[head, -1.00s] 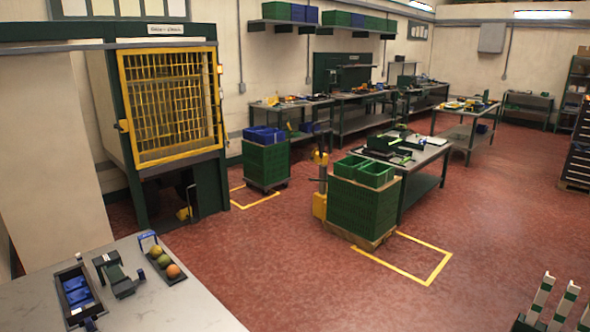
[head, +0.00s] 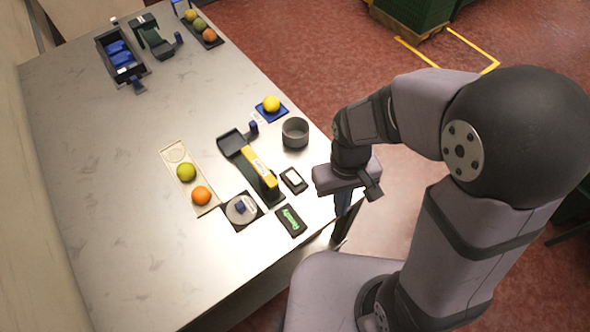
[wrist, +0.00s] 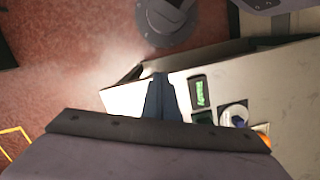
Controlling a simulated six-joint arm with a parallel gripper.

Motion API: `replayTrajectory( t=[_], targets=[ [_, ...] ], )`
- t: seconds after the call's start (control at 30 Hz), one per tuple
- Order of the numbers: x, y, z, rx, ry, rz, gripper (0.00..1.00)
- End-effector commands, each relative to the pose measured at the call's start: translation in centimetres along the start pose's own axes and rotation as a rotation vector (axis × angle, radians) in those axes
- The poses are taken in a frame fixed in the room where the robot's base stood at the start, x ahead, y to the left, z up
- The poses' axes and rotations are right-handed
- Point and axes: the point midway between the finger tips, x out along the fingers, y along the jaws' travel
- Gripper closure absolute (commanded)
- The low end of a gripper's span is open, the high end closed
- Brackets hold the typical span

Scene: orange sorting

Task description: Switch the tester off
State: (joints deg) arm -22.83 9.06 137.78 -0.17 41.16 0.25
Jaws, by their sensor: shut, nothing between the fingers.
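The tester on the grey table appears to be the dark green device with a yellow arm (head: 258,168). Near it are a round grey dial with a blue knob (head: 241,208) and a small black display with green lettering (head: 291,220). In the wrist view the display (wrist: 198,91) and the dial (wrist: 233,116) show right of my fingers. My gripper (head: 344,205) is shut and empty, pointing down by the table's right edge, right of the display. Its fingertips show in the wrist view (wrist: 159,80). I cannot read the dial's setting.
A beige tray (head: 175,155) holds a green fruit (head: 186,172) and an orange (head: 201,195). A yellow fruit (head: 271,104) sits on a blue pad. A grey cup (head: 295,132) and a small white-topped block (head: 293,180) stand near the tester.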

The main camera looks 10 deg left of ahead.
Motion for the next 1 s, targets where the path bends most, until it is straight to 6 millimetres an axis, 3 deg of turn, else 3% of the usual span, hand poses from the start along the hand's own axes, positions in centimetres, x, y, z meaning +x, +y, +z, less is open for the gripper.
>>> replayTrajectory(
  t=[0.03, 0.23, 0.4, 0.5, 0.6, 0.7, 1.0],
  targets=[
    [0.7, -1.5, -2.4, -0.058, 0.007, 0.008, 1.0],
    [-0.1, -6.4, -10.0, -0.328, 0.039, 0.031, 1.0],
    [-3.7, -8.1, -15.4, -0.719, 0.071, 0.053, 1.0],
    [-6.4, -8.4, -17.2, -0.949, 0.091, 0.073, 1.0],
    [-8.4, -8.5, -17.9, -1.18, 0.086, 0.089, 1.0],
    [-9.2, -8.3, -17.4, -1.399, 0.051, 0.09, 1.0],
    [-9.1, -7.8, -15.4, -1.857, -0.041, 0.044, 1.0]
  ],
)
